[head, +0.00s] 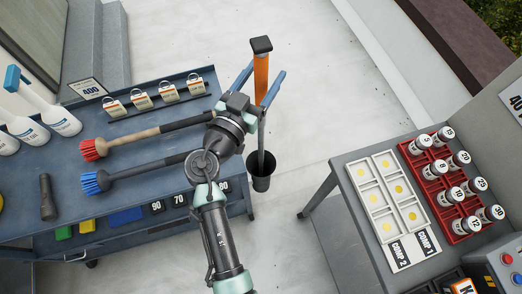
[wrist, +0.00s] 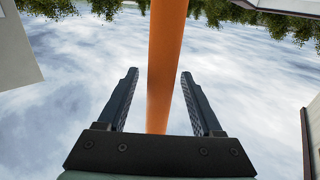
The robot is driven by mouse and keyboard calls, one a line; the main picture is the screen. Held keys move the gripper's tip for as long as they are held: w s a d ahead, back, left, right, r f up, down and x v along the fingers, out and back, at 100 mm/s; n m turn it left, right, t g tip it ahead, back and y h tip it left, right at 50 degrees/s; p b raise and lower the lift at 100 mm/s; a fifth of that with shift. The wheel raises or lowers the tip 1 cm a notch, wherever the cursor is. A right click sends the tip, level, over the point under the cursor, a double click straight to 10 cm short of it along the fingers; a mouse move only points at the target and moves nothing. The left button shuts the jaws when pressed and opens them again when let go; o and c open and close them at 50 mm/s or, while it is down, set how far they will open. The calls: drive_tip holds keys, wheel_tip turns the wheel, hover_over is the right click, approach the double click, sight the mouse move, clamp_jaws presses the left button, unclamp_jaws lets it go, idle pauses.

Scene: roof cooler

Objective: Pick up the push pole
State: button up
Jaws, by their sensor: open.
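The push pole (head: 261,80) has an orange shaft and a dark cap on top. It stands upright in the head view, beyond the right edge of the blue cart, with a dark cup-like holder (head: 261,172) below it. My gripper (head: 262,78) is open, with one blue finger on each side of the orange shaft. In the wrist view the shaft (wrist: 166,65) runs between the two open fingers (wrist: 159,72), with a visible gap on both sides. My arm hides part of the pole's lower length.
The blue cart (head: 130,185) at left carries a red brush (head: 95,149), a blue brush (head: 95,181), several padlocks (head: 142,100) and spray bottles (head: 60,120). A grey table (head: 345,165) at right holds a white tray (head: 377,223) and a red rack (head: 462,228). Floor lies between them.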

drive_tip(key=shift+x, duration=1.1)
clamp_jaws()
drive_tip(key=shift+r, duration=0.1)
idle(0.5)
